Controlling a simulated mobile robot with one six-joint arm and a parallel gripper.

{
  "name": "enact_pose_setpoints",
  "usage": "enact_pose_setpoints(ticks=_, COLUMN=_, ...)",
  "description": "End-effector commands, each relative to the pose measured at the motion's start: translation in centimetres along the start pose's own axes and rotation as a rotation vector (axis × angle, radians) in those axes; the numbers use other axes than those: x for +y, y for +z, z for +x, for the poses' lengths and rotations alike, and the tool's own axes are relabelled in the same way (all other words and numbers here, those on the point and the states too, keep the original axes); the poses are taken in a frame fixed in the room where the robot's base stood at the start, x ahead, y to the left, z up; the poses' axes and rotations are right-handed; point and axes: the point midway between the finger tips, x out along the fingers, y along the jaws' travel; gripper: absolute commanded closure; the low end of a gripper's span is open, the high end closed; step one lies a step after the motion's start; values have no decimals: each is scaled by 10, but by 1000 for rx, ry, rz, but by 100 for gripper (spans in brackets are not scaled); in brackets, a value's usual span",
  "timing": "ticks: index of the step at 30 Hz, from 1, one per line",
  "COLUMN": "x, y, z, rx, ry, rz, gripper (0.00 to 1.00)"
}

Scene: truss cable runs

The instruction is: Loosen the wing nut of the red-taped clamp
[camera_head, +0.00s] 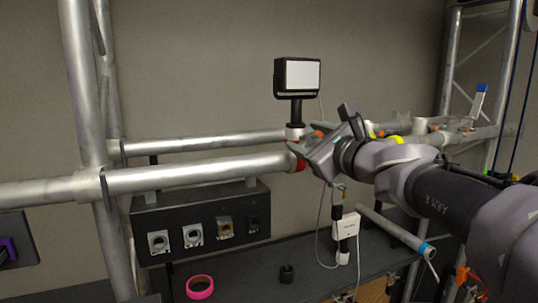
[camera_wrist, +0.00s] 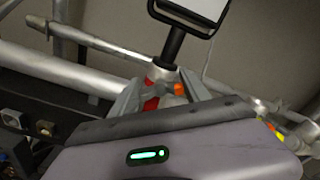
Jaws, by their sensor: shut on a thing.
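The red-taped clamp sits on the front truss tube, with its red tape (camera_head: 299,164) just left of my gripper (camera_head: 306,150). In the wrist view the red tape (camera_wrist: 151,104) shows between the grey fingers of my gripper (camera_wrist: 163,98). A small orange part (camera_wrist: 179,88), apparently the wing nut, lies beside the tape between the fingers. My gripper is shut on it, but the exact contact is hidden. A black lamp (camera_head: 297,95) with a white panel stands upright above the clamp; its post (camera_wrist: 172,46) shows in the wrist view.
Silver tubes (camera_head: 200,172) run across in front of the wall. A black box with several sockets (camera_head: 200,222) hangs below the tube. Pink tape (camera_head: 200,287) lies on the dark bench (camera_head: 245,277). A white box (camera_head: 346,227) with thin cables hangs below my gripper. More clamps sit to the right.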

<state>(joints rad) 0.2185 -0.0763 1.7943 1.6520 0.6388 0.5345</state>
Motion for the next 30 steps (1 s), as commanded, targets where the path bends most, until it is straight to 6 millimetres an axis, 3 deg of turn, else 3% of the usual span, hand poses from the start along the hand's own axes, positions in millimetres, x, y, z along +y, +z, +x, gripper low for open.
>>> enact_pose_setpoints(ticks=30, x=8, y=-7, z=0, rx=0, ry=0, rz=-964, gripper=86)
